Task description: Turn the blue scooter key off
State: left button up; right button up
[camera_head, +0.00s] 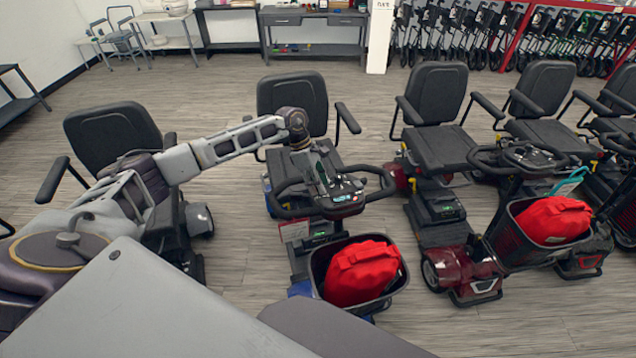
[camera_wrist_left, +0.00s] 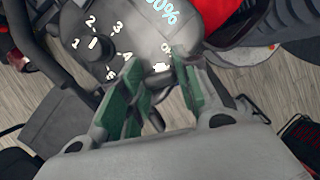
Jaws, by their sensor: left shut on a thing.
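The blue scooter stands in the middle of the head view, with blue showing at its front base (camera_head: 299,289). Its dark control console (camera_head: 345,195) sits between looped handlebars. My left gripper (camera_head: 325,190) reaches down onto the left part of this console. In the left wrist view my left gripper's green-padded fingers (camera_wrist_left: 152,98) are closed at the console (camera_wrist_left: 115,35), just beside the "On" marking and a small white icon. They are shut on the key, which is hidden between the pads. A numbered speed dial (camera_wrist_left: 97,47) lies to the left. My right gripper is not in view.
A red bag (camera_head: 362,273) fills the blue scooter's front basket. A red scooter (camera_head: 465,270) with another red bag (camera_head: 552,220) stands to the right. A dark seat (camera_head: 112,135) stands at left beneath my arm. Grey floor separates the scooters.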

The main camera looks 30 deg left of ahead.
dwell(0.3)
pick_arm(q)
jog(key=shift+n+t, duration=0.3)
jog(key=shift+n, duration=1.3)
jog(key=n, duration=0.2)
jog(key=n+t+y, duration=0.1)
jog(key=n, duration=0.1)
jog(key=shift+s+n+t+b, duration=0.1)
jog(key=shift+n+t+b, duration=0.2)
jog(key=shift+n+b, duration=0.1)
jog(key=shift+n+t+y+b, duration=0.35)
jog(key=shift+n+y, duration=0.35)
jog(key=shift+n, duration=1.2)
jog(key=o, duration=1)
jog(key=shift+r, duration=0.2)
jog(key=v, duration=1.1)
jog(key=shift+r, duration=0.4)
